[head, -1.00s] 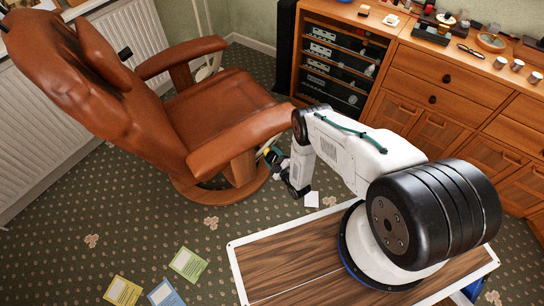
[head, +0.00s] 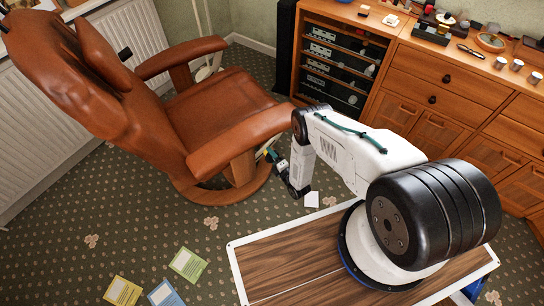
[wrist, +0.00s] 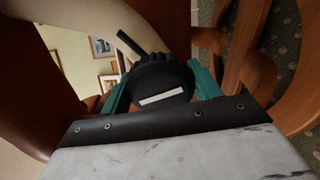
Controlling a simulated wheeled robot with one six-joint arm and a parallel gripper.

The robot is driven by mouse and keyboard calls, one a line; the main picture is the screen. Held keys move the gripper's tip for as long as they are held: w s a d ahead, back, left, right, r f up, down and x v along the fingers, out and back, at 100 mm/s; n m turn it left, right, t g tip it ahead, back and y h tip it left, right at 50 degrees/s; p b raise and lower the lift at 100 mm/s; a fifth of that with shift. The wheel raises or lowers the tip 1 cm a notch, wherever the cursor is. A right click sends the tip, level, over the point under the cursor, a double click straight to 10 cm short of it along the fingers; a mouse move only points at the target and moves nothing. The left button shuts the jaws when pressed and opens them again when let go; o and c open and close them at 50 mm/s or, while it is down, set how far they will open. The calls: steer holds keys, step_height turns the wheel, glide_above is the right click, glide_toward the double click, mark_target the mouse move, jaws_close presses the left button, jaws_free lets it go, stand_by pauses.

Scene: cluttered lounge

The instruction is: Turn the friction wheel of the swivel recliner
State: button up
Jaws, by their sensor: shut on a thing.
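The swivel recliner (head: 225,105) is brown leather on a round wooden base, at the left of the head view. Its friction wheel (wrist: 160,85) is a black ribbed knob with a white bar mark, in the middle of the wrist view. My gripper (wrist: 158,92) has teal fingers on either side of the wheel and is shut on it. In the head view my gripper (head: 272,157) is beside the recliner, below the near armrest, and its fingertips and the wheel are mostly hidden there. The white bar lies close to level in the wrist view, slightly tilted.
The near armrest (head: 240,140) hangs over my gripper. A wooden cabinet (head: 450,90) with stereo gear stands at the back right. Several coloured cards, one of them green (head: 188,264), lie on the carpet. White radiators (head: 130,40) are behind the chair.

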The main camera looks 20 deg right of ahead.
steer(key=shift+n, duration=0.3)
steer(key=o, duration=1)
steer(key=shift+c, duration=0.2)
steer(key=shift+s, duration=0.1)
steer(key=v, duration=0.7)
steer(key=shift+s, duration=0.3)
steer(key=shift+d, duration=0.15)
